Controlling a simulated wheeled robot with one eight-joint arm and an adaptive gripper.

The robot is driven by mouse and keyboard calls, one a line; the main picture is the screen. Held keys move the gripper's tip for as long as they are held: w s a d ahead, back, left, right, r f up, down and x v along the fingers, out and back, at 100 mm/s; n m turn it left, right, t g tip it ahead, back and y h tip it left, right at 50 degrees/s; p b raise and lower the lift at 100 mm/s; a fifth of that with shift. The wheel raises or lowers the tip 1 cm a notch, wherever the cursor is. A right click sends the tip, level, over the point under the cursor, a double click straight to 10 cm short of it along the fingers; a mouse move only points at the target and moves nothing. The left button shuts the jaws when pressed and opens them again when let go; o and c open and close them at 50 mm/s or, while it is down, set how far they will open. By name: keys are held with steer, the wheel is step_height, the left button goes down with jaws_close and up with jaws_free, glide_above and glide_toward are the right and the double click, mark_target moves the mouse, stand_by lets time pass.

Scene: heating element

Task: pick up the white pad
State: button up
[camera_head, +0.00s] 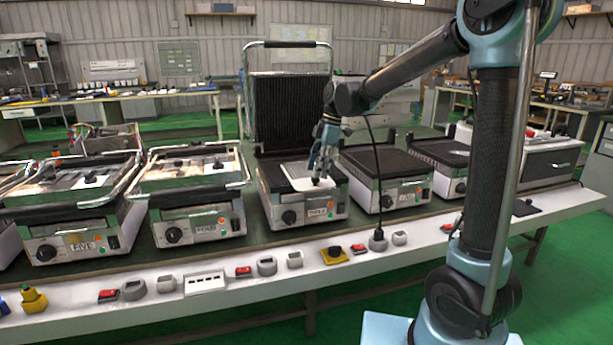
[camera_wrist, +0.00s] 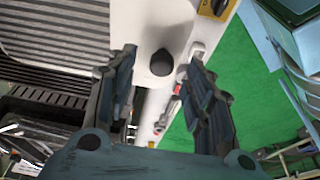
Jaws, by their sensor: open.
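The white pad (camera_head: 297,172) lies flat on the ribbed lower plate of the open grill in the middle of the bench. My gripper (camera_head: 318,168) points down over the pad's right part, close to its dark knob (camera_head: 317,182). In the wrist view the pale pad (camera_wrist: 142,28) shows at the top centre, and its dark round knob (camera_wrist: 163,63) appears between the two fingers of my gripper (camera_wrist: 160,70). The fingers are apart and nothing is held. I cannot tell whether a fingertip touches the knob.
The grill's raised lid (camera_head: 290,110) stands upright behind the pad. Other grills (camera_head: 195,195) stand on both sides. The white front ledge (camera_head: 215,300) carries switches and a yellow button box (camera_head: 333,255). Green floor (camera_head: 400,285) lies in front.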

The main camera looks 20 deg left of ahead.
steer(key=shift+x, duration=1.55)
steer(key=shift+d, duration=0.1)
jaws_close()
steer(key=shift+r, duration=0.1)
